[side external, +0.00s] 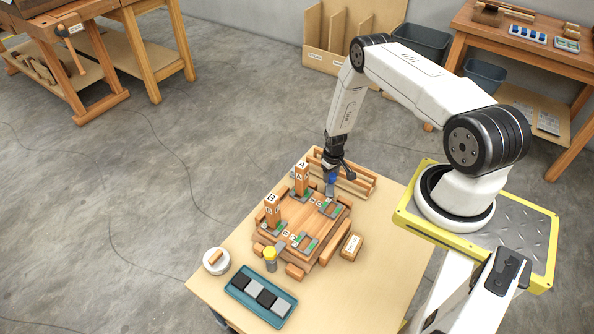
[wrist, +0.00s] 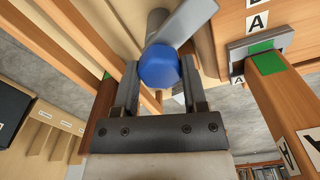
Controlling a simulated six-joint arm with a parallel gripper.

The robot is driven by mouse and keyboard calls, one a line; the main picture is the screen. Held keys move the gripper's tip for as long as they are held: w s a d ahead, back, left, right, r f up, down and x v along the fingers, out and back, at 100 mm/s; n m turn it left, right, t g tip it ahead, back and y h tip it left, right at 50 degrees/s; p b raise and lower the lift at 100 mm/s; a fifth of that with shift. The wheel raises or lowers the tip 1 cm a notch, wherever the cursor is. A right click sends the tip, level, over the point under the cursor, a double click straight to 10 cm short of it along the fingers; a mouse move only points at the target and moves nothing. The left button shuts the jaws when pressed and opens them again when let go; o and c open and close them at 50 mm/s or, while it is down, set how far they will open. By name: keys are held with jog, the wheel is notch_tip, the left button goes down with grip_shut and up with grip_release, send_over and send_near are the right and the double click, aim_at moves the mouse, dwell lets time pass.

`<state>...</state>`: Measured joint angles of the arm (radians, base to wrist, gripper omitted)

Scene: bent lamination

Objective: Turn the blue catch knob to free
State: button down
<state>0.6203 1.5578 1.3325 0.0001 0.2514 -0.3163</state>
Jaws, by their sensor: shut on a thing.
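The blue catch knob (wrist: 160,68) sits between the two fingers of my gripper (wrist: 160,85) in the wrist view. A grey bar (wrist: 186,22) reaches up and right from beside the knob. In the side view my gripper (side external: 333,172) points down at the back of the wooden fixture, shut on the blue knob (side external: 331,179). A grey post (side external: 329,190) shows just below it. The fixture (side external: 300,230) carries an upright wooden block marked A (side external: 302,182) left of my gripper and one marked B (side external: 272,213) nearer the front.
A yellow-topped knob (side external: 269,253) stands at the fixture's front. A teal tray (side external: 264,297) of black and grey blocks and a round white dish (side external: 216,261) lie at the front left. A wooden rack (side external: 345,178) stands behind my gripper.

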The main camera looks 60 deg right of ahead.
aim_at(331, 175)
jog(key=n, duration=1.2)
jog(key=shift+n, duration=0.3)
dwell(0.3)
jog(key=shift+c, duration=0.7)
grip_release()
jog(key=shift+r, duration=0.15)
jog(key=shift+r, duration=3.75)
jog(key=shift+r, duration=0.1)
